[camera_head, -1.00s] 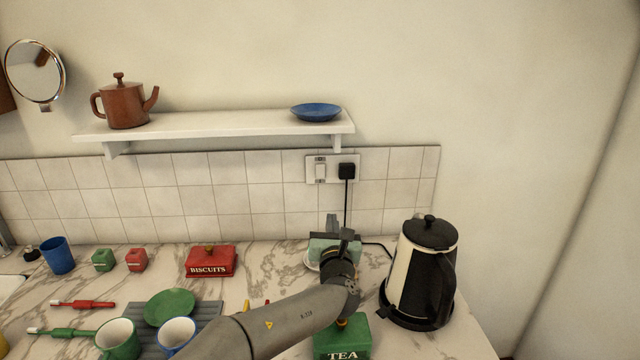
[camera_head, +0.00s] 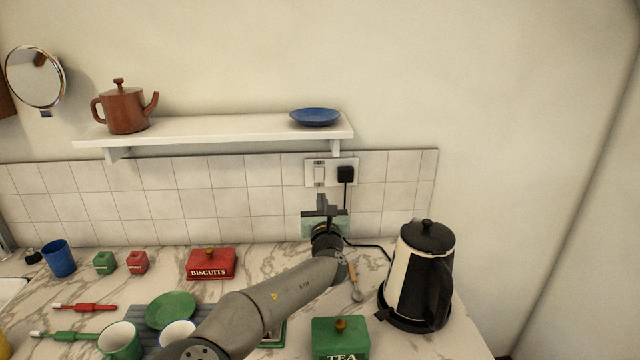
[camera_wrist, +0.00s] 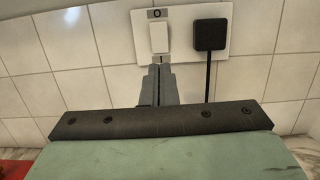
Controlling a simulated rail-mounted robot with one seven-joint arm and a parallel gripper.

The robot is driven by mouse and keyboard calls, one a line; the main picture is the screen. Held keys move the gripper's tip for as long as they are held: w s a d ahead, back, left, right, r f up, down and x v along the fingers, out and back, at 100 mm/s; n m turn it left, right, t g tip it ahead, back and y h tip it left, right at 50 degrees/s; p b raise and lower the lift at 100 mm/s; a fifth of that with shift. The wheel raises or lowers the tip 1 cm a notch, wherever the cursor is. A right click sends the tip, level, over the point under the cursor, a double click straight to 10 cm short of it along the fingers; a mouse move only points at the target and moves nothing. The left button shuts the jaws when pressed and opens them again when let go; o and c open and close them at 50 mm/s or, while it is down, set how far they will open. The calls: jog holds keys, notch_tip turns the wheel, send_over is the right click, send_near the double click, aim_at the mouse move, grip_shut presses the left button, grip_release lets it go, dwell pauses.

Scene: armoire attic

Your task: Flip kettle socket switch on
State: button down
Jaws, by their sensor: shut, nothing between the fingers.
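The kettle socket (camera_head: 318,162) is a white plate on the tiled wall under the shelf. Its white rocker switch (camera_head: 320,175) is on the left and a black plug (camera_head: 345,174) with a cord is on the right. In the wrist view the switch (camera_wrist: 159,38) is at top centre, with the plug (camera_wrist: 210,34) beside it. My gripper (camera_head: 322,200) is shut and empty, just below the switch. In the wrist view its closed fingertips (camera_wrist: 158,70) point up at the lower part of the plate, below the switch; I cannot tell whether they touch.
The black and cream kettle (camera_head: 421,275) stands at the right of the marble counter. The white shelf (camera_head: 220,128) overhangs above the socket.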

aim_at(319, 180)
jog(key=p+x, duration=0.1)
jog(key=x, duration=0.5)
jog(key=shift+w+p, duration=0.2)
jog(key=shift+p, duration=0.2)
jog(key=shift+a, duration=0.1)
